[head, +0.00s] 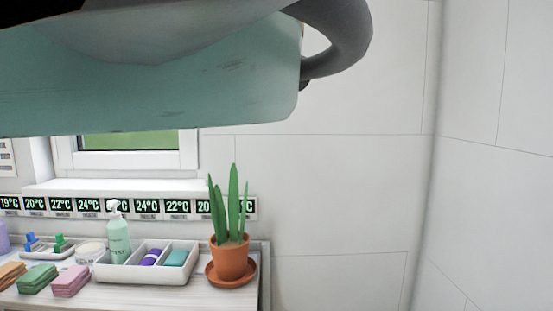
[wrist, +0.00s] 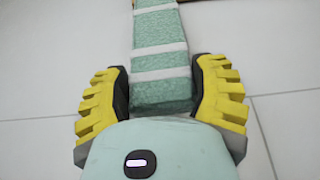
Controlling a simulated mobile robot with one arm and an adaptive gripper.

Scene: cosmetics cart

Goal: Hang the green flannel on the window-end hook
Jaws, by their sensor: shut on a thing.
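The green flannel (wrist: 160,62), a pale green textured strip with white bands, is in the wrist view between the two yellow-padded fingers of my gripper (wrist: 161,95). My gripper is shut on its near part, and the rest extends away toward the top of the picture. In the head view my own arm covers the upper left, and neither the gripper nor the held flannel can be made out. No hook shows in either view.
A cart top (head: 190,295) holds folded green cloths (head: 39,279), pink cloths (head: 72,281), a divided tray (head: 145,272), a pump bottle (head: 118,240) and a potted plant (head: 231,255). A window (head: 130,142) is above temperature displays (head: 147,206). Bare wall fills the right.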

